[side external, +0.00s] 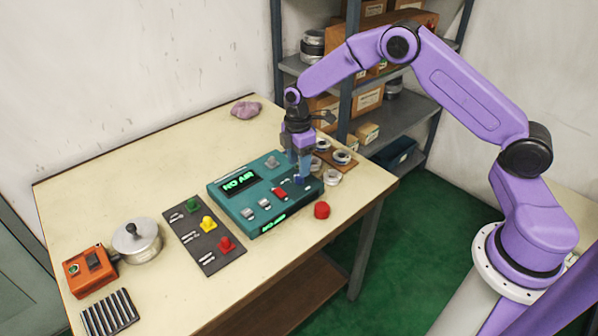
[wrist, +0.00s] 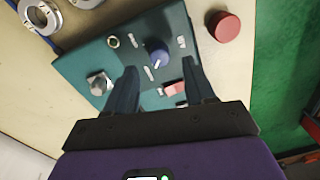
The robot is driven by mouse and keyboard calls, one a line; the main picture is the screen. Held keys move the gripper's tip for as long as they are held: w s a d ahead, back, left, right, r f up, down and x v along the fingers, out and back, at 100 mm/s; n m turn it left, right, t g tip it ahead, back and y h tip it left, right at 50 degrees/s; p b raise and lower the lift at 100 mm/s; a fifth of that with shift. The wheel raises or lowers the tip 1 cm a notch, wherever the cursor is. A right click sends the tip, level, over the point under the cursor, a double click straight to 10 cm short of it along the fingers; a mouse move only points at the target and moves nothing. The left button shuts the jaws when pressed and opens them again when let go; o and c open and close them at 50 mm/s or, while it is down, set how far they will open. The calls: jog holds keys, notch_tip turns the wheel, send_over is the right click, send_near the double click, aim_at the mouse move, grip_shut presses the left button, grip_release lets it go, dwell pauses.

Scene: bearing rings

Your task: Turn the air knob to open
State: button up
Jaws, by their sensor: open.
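The teal control box (side external: 262,207) stands on the table, with a green display (side external: 239,181) reading "NO AIR". In the wrist view the blue knob (wrist: 157,52), with a white pointer line, sits on the box (wrist: 75,64) among white markings. It appears to be the air knob. My gripper (side external: 299,175) is over the right end of the box, pointing down. In the wrist view my gripper (wrist: 160,68) is open and empty, its two fingers apart with the knob seen just beyond and between the tips. I cannot tell whether they reach down beside it.
A red switch (wrist: 175,88) and a metal knob (wrist: 98,84) are close to the fingers. A red round piece (side external: 321,210) lies right of the box. Metal rings (side external: 341,157) lie behind it. A dark plate with coloured pieces (side external: 190,240) is on the left.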

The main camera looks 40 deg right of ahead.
aim_at(300, 179)
jog(key=shift+f, duration=1.9)
jog(key=shift+c, duration=0.3)
grip_shut()
